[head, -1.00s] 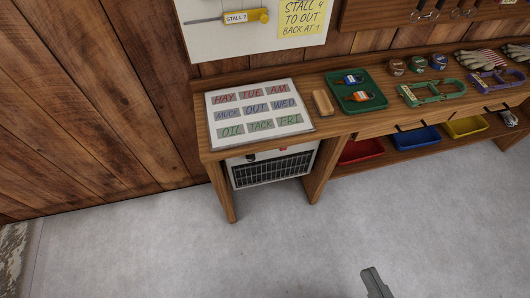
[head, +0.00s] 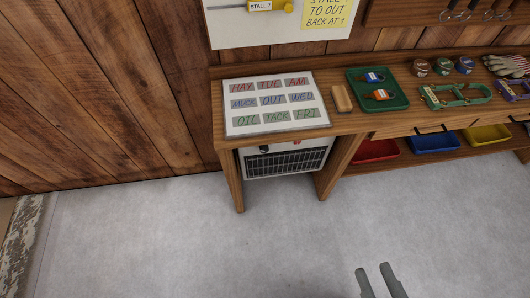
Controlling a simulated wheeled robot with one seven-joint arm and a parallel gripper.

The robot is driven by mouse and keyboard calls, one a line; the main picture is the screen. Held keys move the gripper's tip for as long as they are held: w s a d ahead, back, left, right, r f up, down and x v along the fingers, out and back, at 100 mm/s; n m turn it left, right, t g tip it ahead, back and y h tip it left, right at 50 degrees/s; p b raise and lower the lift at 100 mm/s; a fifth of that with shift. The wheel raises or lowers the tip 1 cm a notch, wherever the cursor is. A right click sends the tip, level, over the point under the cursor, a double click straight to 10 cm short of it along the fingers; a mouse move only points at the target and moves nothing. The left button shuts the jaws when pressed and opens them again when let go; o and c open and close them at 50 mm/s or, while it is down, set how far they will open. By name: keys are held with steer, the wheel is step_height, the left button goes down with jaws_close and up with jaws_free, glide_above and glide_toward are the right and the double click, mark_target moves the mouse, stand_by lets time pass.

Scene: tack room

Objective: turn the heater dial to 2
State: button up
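The heater (head: 286,162) is a white box with a dark grille, standing under the left end of the wooden bench. A dark knob (head: 264,149) shows at its upper left, partly in the bench's shadow. A small red part (head: 297,142) shows at its upper right. The bench top hides the heater's upper side, and no dial numbers can be read. My gripper (head: 375,268) shows two grey fingers at the bottom edge, apart and with nothing between them, over the floor and well away from the heater.
The bench (head: 350,122) has legs on either side of the heater. On it are a word board (head: 275,122), a wooden block (head: 342,98), a green tray (head: 401,102) and a green halter (head: 455,102). A red bin (head: 376,151) sits on the lower shelf. The floor in front is clear.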

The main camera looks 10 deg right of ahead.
steer(key=o, duration=0.3)
steer(key=shift+w+a+f+t+b, duration=0.2)
steer(key=shift+w+f+b, duration=0.1)
steer(key=shift+w, duration=0.35)
steer(key=shift+w+a+f+t+b, duration=0.1)
steer(key=shift+w+f+t+b, duration=0.15)
steer(key=shift+w, duration=0.35)
steer(key=shift+o, duration=0.2)
steer(key=t+y+b, duration=0.2)
steer(key=t+b, duration=0.1)
steer(key=b, duration=0.9)
glide_toward(265, 151)
step_height(265, 151, up, 8)
steer(key=s+a, duration=0.2)
steer(key=a, duration=0.1)
steer(key=w+f+b, duration=0.1)
steer(key=w+f, duration=0.1)
steer(key=w, duration=0.1)
steer(key=w+d+f+h+b, duration=0.1)
steer(key=w+f, duration=0.1)
steer(key=w, duration=0.1)
steer(key=w+f+g+h, duration=0.1)
steer(key=w+f, duration=0.2)
steer(key=shift+w+d+b, duration=0.15)
steer(key=shift+d+b, duration=0.2)
steer(key=shift+b, duration=0.05)
steer(key=shift+w, duration=0.7)
jaws_close()
